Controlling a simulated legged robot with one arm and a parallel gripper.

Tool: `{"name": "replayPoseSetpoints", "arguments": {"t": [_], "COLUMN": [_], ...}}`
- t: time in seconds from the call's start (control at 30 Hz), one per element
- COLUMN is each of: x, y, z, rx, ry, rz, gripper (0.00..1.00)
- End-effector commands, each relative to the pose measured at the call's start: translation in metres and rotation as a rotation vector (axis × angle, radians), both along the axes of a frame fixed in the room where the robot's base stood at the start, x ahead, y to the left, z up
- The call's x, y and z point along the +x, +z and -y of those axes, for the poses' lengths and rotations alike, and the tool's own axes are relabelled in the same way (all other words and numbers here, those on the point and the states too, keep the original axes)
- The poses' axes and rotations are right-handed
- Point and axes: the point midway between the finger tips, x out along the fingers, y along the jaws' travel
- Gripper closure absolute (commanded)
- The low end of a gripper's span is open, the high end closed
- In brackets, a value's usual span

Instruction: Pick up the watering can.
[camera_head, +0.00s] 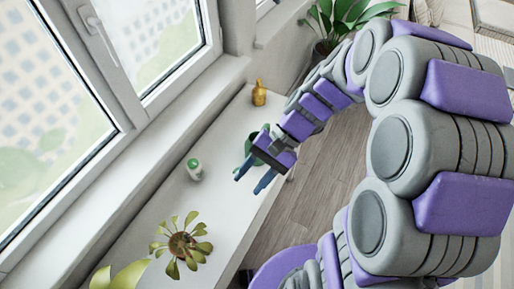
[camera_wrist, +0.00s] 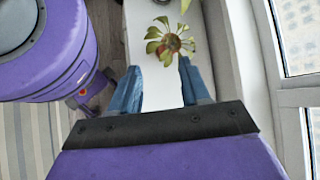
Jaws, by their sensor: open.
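A green object (camera_head: 249,139), which looks like the watering can, stands on the white counter (camera_head: 225,215) in the head view. It is partly hidden behind my gripper, so its full shape does not show. My gripper (camera_head: 250,182) is open, with its two blue fingers apart and nothing seen between them. In the head view its fingers point down and left, in front of the green object. The wrist view shows the open gripper (camera_wrist: 159,64) directed along the counter toward a potted plant; no watering can is visible there.
A small white-and-green container (camera_head: 194,170) and a yellow bottle (camera_head: 259,93) stand on the counter. A potted plant (camera_head: 181,243) is nearer the front; it also shows in the wrist view (camera_wrist: 169,42). Windows (camera_head: 60,90) border the counter's left side. Wooden floor (camera_head: 315,185) lies right.

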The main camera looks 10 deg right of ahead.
Motion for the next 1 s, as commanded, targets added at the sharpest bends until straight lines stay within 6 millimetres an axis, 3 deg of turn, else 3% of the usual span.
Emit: {"name": "replayPoseSetpoints", "arguments": {"t": [0.2, 0.47, 0.67, 1.0], "x": [0.054, 0.122, 0.172, 0.239], "y": [-0.018, -0.048, -0.083, -0.165], "z": [-0.008, 0.003, 0.027, 0.095], "rx": [0.165, 0.347, 0.475, 0.673], "ry": [-0.178, -0.409, -0.599, -0.947], "rz": [-0.122, -0.248, -0.334, -0.457], "gripper": [0.54, 0.54, 0.54, 0.54]}}
